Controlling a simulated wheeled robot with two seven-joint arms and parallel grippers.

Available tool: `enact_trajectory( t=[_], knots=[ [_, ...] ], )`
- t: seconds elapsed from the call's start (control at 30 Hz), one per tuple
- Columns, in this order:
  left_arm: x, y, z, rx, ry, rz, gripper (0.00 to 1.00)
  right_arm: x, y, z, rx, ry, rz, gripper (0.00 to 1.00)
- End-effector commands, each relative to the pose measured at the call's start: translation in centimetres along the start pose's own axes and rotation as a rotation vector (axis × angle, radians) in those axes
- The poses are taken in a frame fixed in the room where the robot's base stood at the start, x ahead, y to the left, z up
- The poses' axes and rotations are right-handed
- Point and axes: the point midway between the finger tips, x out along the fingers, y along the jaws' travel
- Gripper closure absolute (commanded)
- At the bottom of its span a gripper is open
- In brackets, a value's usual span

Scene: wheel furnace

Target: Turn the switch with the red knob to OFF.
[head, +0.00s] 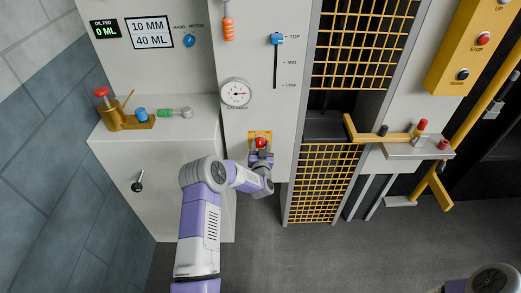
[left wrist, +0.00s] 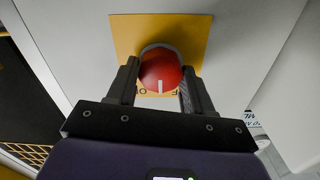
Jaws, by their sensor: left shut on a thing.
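The red knob (head: 261,142) sits on a yellow plate (head: 260,133) on the front of the light grey panel. In the left wrist view the round red knob (left wrist: 161,71) has a white mark near its lower edge, and it stands in front of the yellow plate (left wrist: 195,32). My left gripper (head: 261,155) reaches the knob from below. In the left wrist view its two dark fingers (left wrist: 157,88) lie on either side of the knob and are shut on it. Lettering on the plate below the knob is mostly hidden, so I cannot read the switch position.
A round gauge (head: 236,93) and a blue slider (head: 277,39) are on the panel above. A brass fitting with a red knob (head: 102,92) is on the left ledge.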

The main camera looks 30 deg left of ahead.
Motion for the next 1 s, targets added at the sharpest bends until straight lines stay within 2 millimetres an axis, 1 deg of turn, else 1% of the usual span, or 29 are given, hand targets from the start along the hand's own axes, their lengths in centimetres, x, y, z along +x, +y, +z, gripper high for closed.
enact_trajectory(
  t=[0.03, 0.3, 0.5, 0.7, 1.0],
  knots=[
    [0.0, 0.0, 0.2, -0.044, 0.003, -0.001, 0.80, 0.7, 0.3, 0.0, 0.000, 0.000, 0.000, 0.57],
    [0.0, 0.0, 0.2, -0.292, 0.003, 0.000, 0.80, 2.8, 1.0, -0.1, 0.000, 0.000, 0.000, 0.57],
    [0.0, -0.1, 0.2, -0.440, 0.002, -0.001, 0.80, 4.0, 1.5, -0.2, 0.000, 0.000, 0.000, 0.57],
    [0.0, -0.1, 0.1, -0.542, 0.002, -0.001, 0.80, 4.8, 1.8, -0.2, 0.000, 0.000, 0.000, 0.57],
    [0.0, -0.2, 0.0, -0.609, 0.001, -0.001, 0.80, 5.3, 2.0, -0.2, 0.000, 0.000, 0.000, 0.57]
  ],
)
